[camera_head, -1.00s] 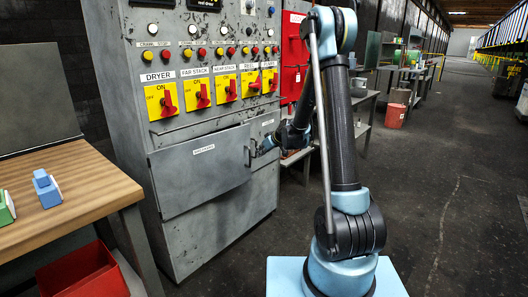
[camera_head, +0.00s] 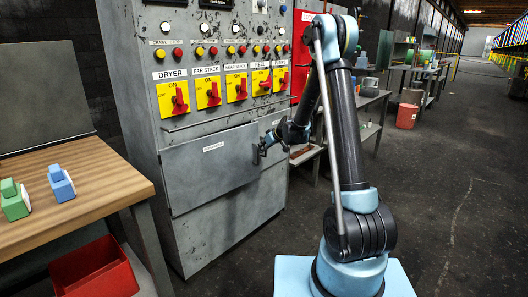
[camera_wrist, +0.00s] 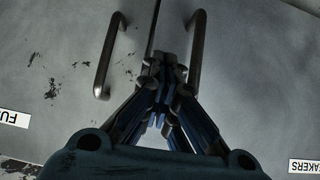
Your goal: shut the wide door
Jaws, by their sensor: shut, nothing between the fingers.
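The wide door (camera_head: 205,178) is a grey metal panel with a white label in the lower half of the grey cabinet. It looks flush or nearly flush with the cabinet front. Its dark bar handle (camera_head: 257,156) is at its right edge. My gripper (camera_head: 263,148) is at that edge, close to the handle. In the wrist view, the wide door (camera_wrist: 255,75) is on the right and its handle (camera_wrist: 197,48) is beside my shut, empty fingertips (camera_wrist: 164,62). The fingertips lie over the seam between the doors; I cannot tell whether they touch the panel.
A narrow door (camera_wrist: 60,55) with its own handle (camera_wrist: 108,55) adjoins the wide door. Red rotary switches (camera_head: 180,100) sit above. A wooden table (camera_head: 100,185) with small green and blue blocks stands left, over a red bin (camera_head: 95,270). The floor right is open.

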